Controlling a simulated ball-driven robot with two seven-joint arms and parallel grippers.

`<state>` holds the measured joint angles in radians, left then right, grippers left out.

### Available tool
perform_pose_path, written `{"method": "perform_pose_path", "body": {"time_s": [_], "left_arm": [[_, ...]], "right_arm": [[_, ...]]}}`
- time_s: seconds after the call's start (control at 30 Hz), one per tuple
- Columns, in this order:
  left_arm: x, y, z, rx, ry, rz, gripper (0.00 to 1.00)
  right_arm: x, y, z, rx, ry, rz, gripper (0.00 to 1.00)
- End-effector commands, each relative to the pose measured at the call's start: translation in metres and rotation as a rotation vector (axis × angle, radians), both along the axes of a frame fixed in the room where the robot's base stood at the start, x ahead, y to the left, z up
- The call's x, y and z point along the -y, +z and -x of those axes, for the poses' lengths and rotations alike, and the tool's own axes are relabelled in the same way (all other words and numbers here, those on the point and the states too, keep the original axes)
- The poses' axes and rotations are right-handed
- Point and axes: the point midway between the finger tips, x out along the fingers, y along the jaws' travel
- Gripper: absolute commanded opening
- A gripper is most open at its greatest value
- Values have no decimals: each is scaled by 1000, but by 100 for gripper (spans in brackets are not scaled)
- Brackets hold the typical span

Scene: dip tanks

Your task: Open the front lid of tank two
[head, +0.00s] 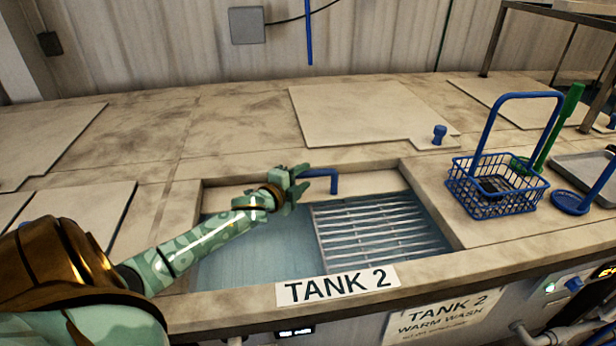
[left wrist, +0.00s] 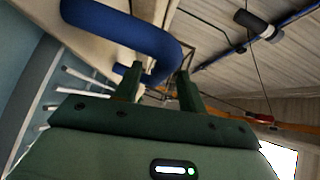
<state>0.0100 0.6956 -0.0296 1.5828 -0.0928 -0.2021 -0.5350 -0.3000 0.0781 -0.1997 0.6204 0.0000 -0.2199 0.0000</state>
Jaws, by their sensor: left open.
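Tank two's front opening shows water (head: 255,250) at left and a slatted metal rack (head: 375,237) at right. The "TANK 2" label (head: 338,286) is on its front rim. A pale panel (head: 375,183), seemingly the front lid, shows as a strip along the opening's back edge. A bent blue handle (head: 332,180) is at this strip. My left gripper (head: 298,183) is open just left of the handle. In the left wrist view, the blue handle (left wrist: 125,30) looms beyond the open, empty fingers (left wrist: 157,85); I cannot tell whether they touch. My right gripper is out of view.
A flat rear lid (head: 350,112) with a blue knob (head: 438,134) lies behind the opening. A blue wire basket (head: 497,188), a green-handled tool (head: 560,130) and a blue round-headed tool (head: 570,202) are at right.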

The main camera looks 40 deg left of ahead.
Motion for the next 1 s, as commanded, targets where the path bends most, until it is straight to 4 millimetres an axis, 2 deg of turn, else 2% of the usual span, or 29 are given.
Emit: {"method": "perform_pose_path", "body": {"time_s": [0.1,0.2,0.53,0.67,0.7,0.87,1.0], "left_arm": [[-2,-3,-17,2,1,0,41],[-3,-4,-24,1,0,1,41],[-3,-4,-27,0,0,1,41],[-3,-4,-27,0,0,1,4],[-3,-4,-27,0,0,1,0],[-5,-5,-31,0,-1,0,0],[-23,-7,-46,0,-3,-3,0]], "right_arm": [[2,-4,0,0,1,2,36],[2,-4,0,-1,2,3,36],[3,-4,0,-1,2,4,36],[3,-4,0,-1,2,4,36],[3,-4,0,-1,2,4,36],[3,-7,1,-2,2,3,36],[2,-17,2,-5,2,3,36]]}}
